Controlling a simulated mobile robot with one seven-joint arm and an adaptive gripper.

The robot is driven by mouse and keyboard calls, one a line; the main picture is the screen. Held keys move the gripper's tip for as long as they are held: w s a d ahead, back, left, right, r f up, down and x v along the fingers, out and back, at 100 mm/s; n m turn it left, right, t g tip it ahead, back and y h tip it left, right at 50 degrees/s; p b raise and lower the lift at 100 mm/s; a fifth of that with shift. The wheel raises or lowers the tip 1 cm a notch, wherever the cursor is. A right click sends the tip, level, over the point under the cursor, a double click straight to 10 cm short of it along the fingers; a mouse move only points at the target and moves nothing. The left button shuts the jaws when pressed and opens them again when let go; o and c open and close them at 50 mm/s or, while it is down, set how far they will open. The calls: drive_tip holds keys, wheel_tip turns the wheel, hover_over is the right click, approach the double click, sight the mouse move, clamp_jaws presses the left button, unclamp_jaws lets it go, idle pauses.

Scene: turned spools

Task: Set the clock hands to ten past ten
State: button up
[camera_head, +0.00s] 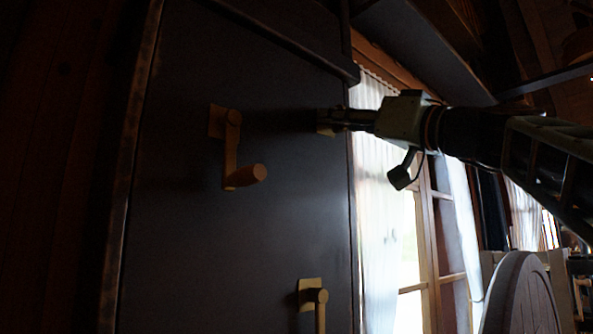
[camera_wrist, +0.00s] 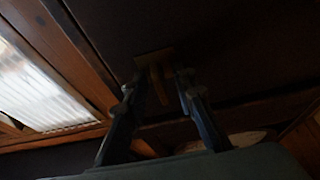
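No clock face or clock hands can be made out in either view. A dark upright panel (camera_head: 240,240) carries wooden crank-like handles. One crank (camera_head: 231,150) is at the upper left, its arm hanging down with a round knob. A second crank (camera_head: 313,294) is at the bottom, cut off by the frame. My gripper (camera_head: 334,120) reaches from the right to a third wooden fitting (camera_head: 325,131) near the panel's right edge. In the wrist view, my gripper (camera_wrist: 160,88) has its fingers apart on either side of this fitting (camera_wrist: 156,62); contact is too dark to tell.
A bright curtained window (camera_head: 385,220) lies right of the panel. A dark ledge (camera_head: 300,45) juts over the panel close above my gripper. The panel face between the cranks is clear.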

clamp_jaws()
drive_tip(key=shift+n, duration=0.3)
drive_tip(key=shift+w+n+g+y, duration=0.1)
drive_tip(key=shift+n+g+y, duration=0.3)
drive_tip(key=shift+n, duration=0.4)
drive_tip(key=n+g+y+p, duration=0.1)
drive_tip(key=n, duration=0.2)
drive_tip(key=shift+d+r+n, duration=0.1)
drive_tip(key=shift+r+n, duration=0.05)
drive_tip(key=shift+n, duration=0.25)
drive_tip(key=shift+n+g+y+p, duration=0.5)
drive_tip(key=shift+n+g+p, duration=0.3)
drive_tip(key=shift+n, duration=0.5)
drive_tip(key=shift+n, duration=0.3)
